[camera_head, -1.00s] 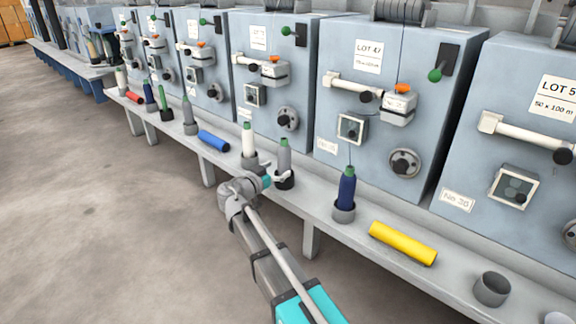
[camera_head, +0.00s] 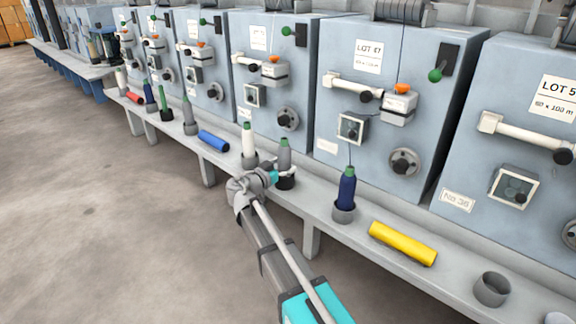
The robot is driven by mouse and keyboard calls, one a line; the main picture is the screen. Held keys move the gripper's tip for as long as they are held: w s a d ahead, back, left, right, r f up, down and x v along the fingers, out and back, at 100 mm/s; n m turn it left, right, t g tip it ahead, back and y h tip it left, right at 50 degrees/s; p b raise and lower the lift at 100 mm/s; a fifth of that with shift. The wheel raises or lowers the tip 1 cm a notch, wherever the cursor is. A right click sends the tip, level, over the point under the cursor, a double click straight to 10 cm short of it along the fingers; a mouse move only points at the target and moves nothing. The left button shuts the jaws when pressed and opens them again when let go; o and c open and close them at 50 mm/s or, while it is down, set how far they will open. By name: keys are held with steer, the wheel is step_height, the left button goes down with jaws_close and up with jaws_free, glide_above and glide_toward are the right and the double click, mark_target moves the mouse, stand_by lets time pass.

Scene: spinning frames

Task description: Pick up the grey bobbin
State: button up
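A grey bobbin (camera_head: 285,158) with a green top stands upright in a dark cup (camera_head: 286,182) on the long grey shelf (camera_head: 318,205). My gripper (camera_head: 284,174) is at the bobbin's lower part, just above the cup's rim, reaching in from the front left. Its fingers are small and partly hidden by my wrist, so I cannot tell whether they touch the bobbin or how far they are open. Another grey bobbin (camera_head: 188,110) stands in a cup farther left along the shelf.
A white bobbin (camera_head: 248,141) stands close on the left and a dark blue one (camera_head: 347,188) on the right, both in cups. A blue roll (camera_head: 213,141), a yellow roll (camera_head: 403,243) and an empty cup (camera_head: 491,288) share the shelf. Grey machines (camera_head: 335,60) rise behind.

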steer(key=c, duration=1)
steer(key=shift+r, duration=0.2)
step_height(320, 180, up, 2)
steer(key=shift+r+p, duration=0.1)
steer(key=shift+p, duration=1.15)
steer(key=s+d+r+p, duration=0.1)
steer(key=s+r+p, duration=0.9)
steer(key=s, duration=0.4)
steer(key=shift+d+r+p, duration=0.25)
steer(key=shift+d+p, duration=0.05)
steer(key=shift+d, duration=0.1)
steer(key=shift+w, duration=0.1)
